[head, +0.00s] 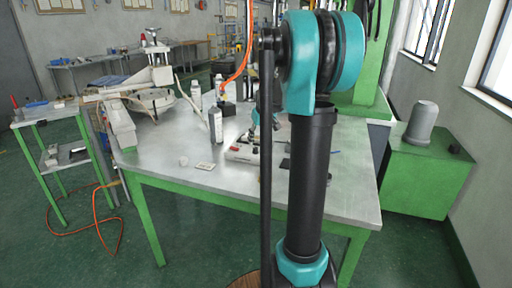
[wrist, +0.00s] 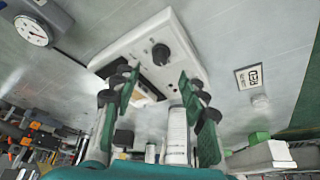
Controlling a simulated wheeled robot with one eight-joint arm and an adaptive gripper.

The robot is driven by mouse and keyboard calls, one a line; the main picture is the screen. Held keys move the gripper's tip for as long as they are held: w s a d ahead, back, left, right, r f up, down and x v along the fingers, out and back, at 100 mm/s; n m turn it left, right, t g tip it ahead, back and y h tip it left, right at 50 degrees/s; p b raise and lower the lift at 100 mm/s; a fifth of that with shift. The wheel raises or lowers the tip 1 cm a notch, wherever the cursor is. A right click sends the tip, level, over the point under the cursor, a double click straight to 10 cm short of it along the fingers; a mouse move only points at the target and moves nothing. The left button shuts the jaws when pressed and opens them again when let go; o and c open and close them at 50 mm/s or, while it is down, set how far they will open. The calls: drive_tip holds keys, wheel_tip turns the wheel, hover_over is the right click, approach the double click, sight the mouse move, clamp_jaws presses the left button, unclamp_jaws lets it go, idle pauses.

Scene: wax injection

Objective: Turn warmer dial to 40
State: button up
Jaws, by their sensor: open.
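The white warmer (wrist: 125,42) lies in front of my gripper in the wrist view, its top face showing. Its round black dial (wrist: 161,54) is on that face; the markings and setting are too small to read. My gripper (wrist: 157,86) is open and empty, with its green-padded fingertips apart. In the picture the dial shows just above the gap between the fingertips, and I see no contact. In the head view the warmer (head: 240,153) sits on the metal table, partly hidden behind my arm.
A printed card (wrist: 249,77) and a small white piece (wrist: 260,103) lie beside the warmer. A round gauge (wrist: 33,30) is at the upper left. Bottles (head: 215,123) and a clamp-like machine (head: 150,85) stand on the table (head: 165,178). The table's front left is mostly clear.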

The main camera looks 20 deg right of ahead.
sight(255, 148)
drive_tip(key=shift+x, duration=2.75)
drive_tip(key=shift+c, duration=0.2)
clamp_jaws()
